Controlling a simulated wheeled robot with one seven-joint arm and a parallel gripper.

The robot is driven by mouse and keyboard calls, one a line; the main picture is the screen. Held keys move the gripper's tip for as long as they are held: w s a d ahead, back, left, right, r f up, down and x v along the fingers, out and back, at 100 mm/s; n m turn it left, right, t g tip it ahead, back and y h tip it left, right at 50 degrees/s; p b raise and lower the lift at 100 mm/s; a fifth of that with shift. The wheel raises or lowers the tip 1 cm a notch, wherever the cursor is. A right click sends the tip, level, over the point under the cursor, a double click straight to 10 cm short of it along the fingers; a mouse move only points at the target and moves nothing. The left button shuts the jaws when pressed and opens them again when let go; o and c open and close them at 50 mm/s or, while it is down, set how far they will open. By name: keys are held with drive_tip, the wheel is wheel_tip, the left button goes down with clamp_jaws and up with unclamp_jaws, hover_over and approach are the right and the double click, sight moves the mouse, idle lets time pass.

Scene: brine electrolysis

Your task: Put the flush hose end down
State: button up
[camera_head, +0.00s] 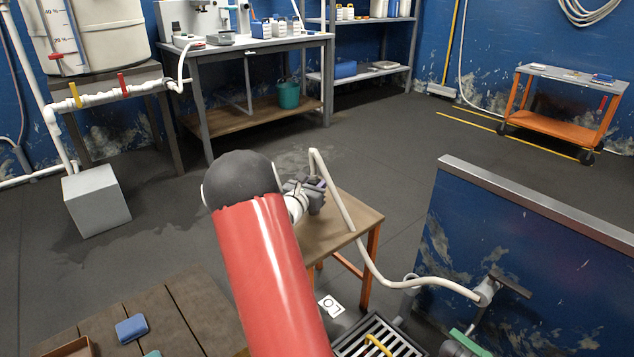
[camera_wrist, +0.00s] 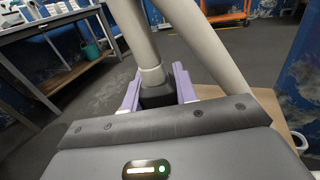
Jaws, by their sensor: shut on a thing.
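The flush hose (camera_head: 378,272) is a pale, thick tube. It runs from a fitting (camera_head: 486,291) on the blue low wall at the right, up over a small wooden-topped table (camera_head: 345,222), and arches to my gripper (camera_head: 318,187). In the wrist view the hose (camera_wrist: 205,38) loops close to the camera. Its collared end (camera_wrist: 152,75) is between the purple fingers of my gripper (camera_wrist: 156,90), which are shut on it. The hose end is over or near the small table's far left part; my red arm and the gripper hide whether it touches the top.
A floor grate (camera_head: 372,338) with a yellow object lies in front of the table. The blue low wall (camera_head: 520,250) bounds the right. A grey box (camera_head: 97,200) stands at the left, and an orange cart (camera_head: 562,108) at the back right. The floor behind the table is clear.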

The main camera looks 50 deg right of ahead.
drive_tip(key=o, duration=1.1)
drive_tip(key=shift+r, duration=0.1)
drive_tip(key=v, duration=1.2)
drive_tip(key=s+a+r+m+g+y, duration=0.2)
drive_tip(key=s+a+m+g+y, duration=0.15)
drive_tip(key=s+m, duration=0.25)
drive_tip(key=s+a+r+m+g+y, duration=0.2)
drive_tip(key=s+a+r+m, duration=0.15)
drive_tip(key=s+m, duration=0.25)
drive_tip(key=s+a+r+m+t+y, duration=0.1)
drive_tip(key=s+a+m+t+y, duration=0.2)
drive_tip(key=a, duration=1)
drive_tip(key=s+a+r+m+t+y, duration=0.1)
drive_tip(key=s+a+m+t+y, duration=0.2)
drive_tip(key=a, duration=1.1)
drive_tip(key=s+m+y, duration=0.3)
drive_tip(key=y, duration=0.3)
drive_tip(key=shift+s+r+p, duration=0.2)
drive_tip(key=shift+s+p, duration=0.1)
